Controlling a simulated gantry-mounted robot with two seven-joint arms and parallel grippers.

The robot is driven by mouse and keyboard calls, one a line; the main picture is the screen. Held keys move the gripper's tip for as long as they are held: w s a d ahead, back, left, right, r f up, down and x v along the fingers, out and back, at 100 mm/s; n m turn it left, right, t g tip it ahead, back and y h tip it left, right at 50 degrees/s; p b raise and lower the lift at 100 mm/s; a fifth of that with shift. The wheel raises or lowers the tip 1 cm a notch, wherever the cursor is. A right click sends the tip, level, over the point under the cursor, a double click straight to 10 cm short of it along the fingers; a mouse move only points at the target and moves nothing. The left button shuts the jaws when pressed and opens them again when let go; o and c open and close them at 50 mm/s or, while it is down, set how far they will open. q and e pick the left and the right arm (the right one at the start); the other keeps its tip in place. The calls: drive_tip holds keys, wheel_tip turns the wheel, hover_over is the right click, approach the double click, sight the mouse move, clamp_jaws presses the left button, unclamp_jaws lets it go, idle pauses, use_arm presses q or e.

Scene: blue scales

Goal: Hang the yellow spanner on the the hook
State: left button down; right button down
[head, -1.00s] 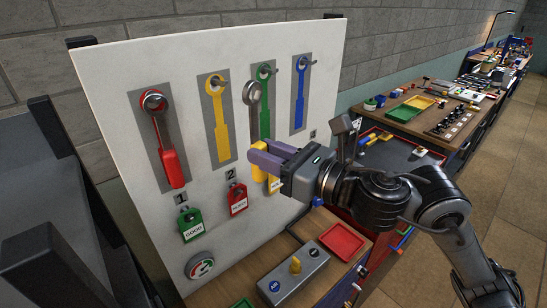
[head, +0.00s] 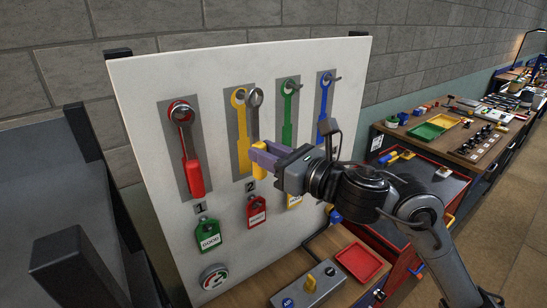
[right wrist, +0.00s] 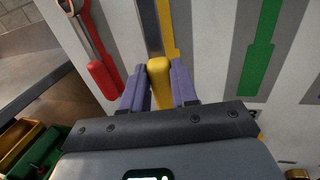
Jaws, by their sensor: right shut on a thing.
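My right gripper (head: 259,158) is shut on the yellow handle of the yellow spanner (head: 259,172), which is upright in front of the white board. Its grey ring head (head: 255,97) is at the right side of the yellow silhouette (head: 240,125), overlapping the grey backing. My left gripper is not in view.
A red-handled spanner (head: 194,175) hangs on the left silhouette. Green (head: 288,115) and blue (head: 324,100) silhouettes with bare hooks are on the right. Tagged padlocks (head: 207,235) hang below. A grey switch box (head: 308,288) and red tray (head: 358,262) are on the bench below.

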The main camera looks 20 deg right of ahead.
drive_tip(key=shift+d+x, duration=0.2)
drive_tip(key=shift+x, duration=0.85)
drive_tip(key=shift+w+f+b, duration=0.4)
drive_tip(key=shift+w+b, duration=0.05)
drive_tip(key=shift+b, duration=0.1)
drive_tip(key=c, duration=0.9)
unclamp_jaws()
drive_tip(key=shift+c, duration=0.2)
drive_tip(key=shift+o, duration=0.8)
drive_tip(key=shift+w+f, duration=0.1)
